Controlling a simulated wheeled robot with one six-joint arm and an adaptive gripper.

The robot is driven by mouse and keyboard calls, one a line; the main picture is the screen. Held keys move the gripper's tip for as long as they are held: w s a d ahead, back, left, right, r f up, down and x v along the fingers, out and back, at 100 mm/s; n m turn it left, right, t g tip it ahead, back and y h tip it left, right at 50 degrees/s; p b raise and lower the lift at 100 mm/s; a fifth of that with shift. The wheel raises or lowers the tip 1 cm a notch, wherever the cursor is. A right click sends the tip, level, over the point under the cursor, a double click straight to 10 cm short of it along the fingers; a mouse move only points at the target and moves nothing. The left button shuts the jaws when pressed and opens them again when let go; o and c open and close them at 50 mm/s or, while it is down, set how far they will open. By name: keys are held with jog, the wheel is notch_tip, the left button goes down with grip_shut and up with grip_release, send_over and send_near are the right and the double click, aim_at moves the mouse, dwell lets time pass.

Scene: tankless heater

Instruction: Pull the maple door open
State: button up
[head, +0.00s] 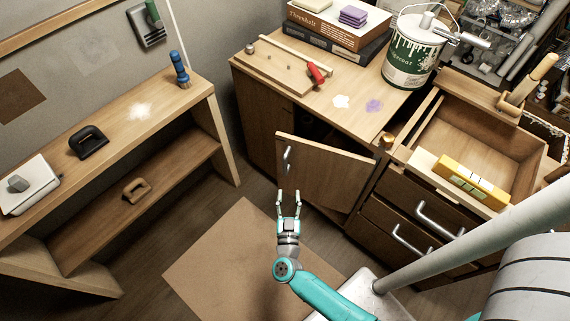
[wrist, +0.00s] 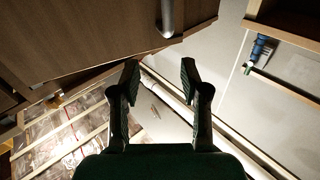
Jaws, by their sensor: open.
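The maple door (head: 328,178) stands partly open at the front of the wooden cabinet, with a dark gap behind its top edge. Its metal handle (head: 287,158) is upright near the door's left edge. My gripper (head: 288,196) is open and empty, just below the handle in the head view and apart from it. In the wrist view, the brown door panel (wrist: 75,38) fills the upper left and the handle (wrist: 170,18) shows at the top, beyond my open fingertips (wrist: 158,70). The cabinet inside is mostly hidden.
A paint can (head: 415,50) stands on the cabinet top. A wooden bench (head: 110,135) is at left. A brown mat (head: 225,262) lies on the floor.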

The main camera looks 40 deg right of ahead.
aim_at(284, 167)
jog(key=w+d+f+g, duration=0.1)
jog(key=w+d, duration=0.1)
jog(key=w, duration=0.2)
jog(key=w+d+g+h, duration=0.1)
jog(key=w+d, duration=0.2)
jog(key=w, duration=0.1)
jog(key=w+d+f+m, duration=0.1)
jog(key=w+d, duration=0.2)
jog(key=w, duration=0.1)
jog(key=shift+f+g, duration=0.3)
jog(key=shift+g, duration=0.1)
grip_shut()
